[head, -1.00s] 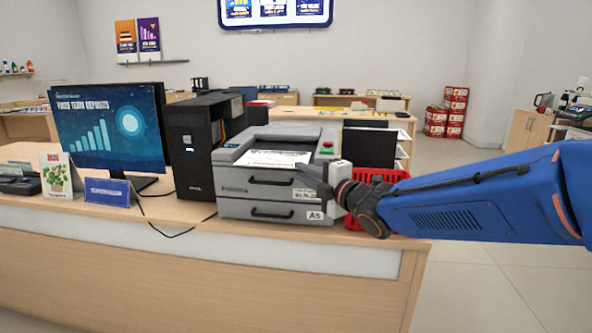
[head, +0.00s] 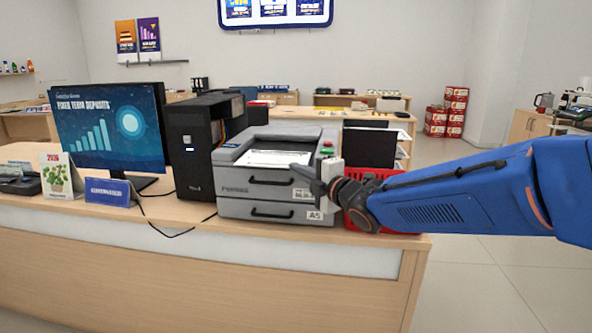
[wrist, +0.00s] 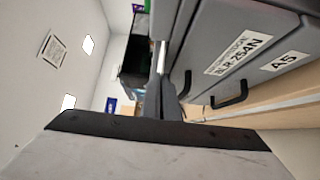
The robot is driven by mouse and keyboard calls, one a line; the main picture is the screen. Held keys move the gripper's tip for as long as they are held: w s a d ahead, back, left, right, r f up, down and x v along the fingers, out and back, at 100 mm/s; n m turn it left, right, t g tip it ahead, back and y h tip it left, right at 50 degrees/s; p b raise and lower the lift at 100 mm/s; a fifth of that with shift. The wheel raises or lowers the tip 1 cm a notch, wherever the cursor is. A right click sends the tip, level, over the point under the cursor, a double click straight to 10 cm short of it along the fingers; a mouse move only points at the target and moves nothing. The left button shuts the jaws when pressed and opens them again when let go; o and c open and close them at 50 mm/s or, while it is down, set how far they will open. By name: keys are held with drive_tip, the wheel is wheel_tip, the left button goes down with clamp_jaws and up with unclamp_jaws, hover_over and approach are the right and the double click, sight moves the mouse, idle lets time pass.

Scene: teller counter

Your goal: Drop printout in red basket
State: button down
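The printout (head: 272,158) is a white sheet lying in the top recess of the grey printer (head: 262,204). The red basket (head: 368,150) stands on the counter just right of the printer, partly hidden by my arm. My gripper (head: 303,176) is in front of the printer's right side, pointing left, below the level of the sheet and apart from it. The wrist view shows my fingers (wrist: 166,92) beside the printer's drawer fronts, with no sheet seen in them. Whether they are open or shut is unclear.
A green button (head: 326,151) sits on the printer's right top. A black computer tower (head: 190,165) and a monitor (head: 110,130) stand to the left. A dark panel (head: 368,141) rises by the basket.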

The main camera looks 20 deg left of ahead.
wheel_tip(320, 180, up, 2)
drive_tip(key=shift+r, duration=0.25)
drive_tip(key=shift+d, duration=0.1)
drive_tip(key=s+d+r, duration=0.5)
drive_tip(key=s+d, duration=0.2)
drive_tip(key=d, duration=0.4)
drive_tip(key=shift+s+d, duration=0.15)
drive_tip(key=shift+d, duration=0.25)
